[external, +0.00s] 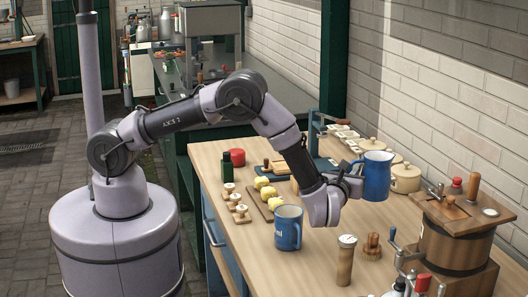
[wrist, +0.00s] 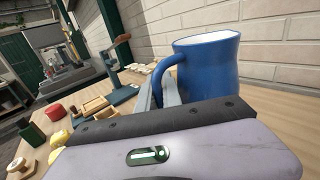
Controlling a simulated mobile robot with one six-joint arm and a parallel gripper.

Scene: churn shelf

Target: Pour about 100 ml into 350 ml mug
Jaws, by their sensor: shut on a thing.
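A blue jug (external: 377,177) with a pale rim is at the right of my gripper in the external view, close to upright. My gripper (external: 352,184) is shut on the jug's handle. In the wrist view the jug (wrist: 212,72) fills the upper middle, and the fingers (wrist: 163,95) are at its handle on the left side. Its contents are hidden. A blue mug (external: 288,230) with white lettering, partly readable as "ml", stands upright on the table, left of and nearer the camera than the jug. The mug's pale inside shows; I see no liquid level.
A wooden shaker-like cylinder (external: 346,262) and a brush (external: 372,246) stand near the mug. A wooden churn (external: 455,240) is at the right. Lidded cream pots (external: 405,178) line the wall. Butter pieces (external: 266,192) and stamps (external: 240,213) lie left of the mug.

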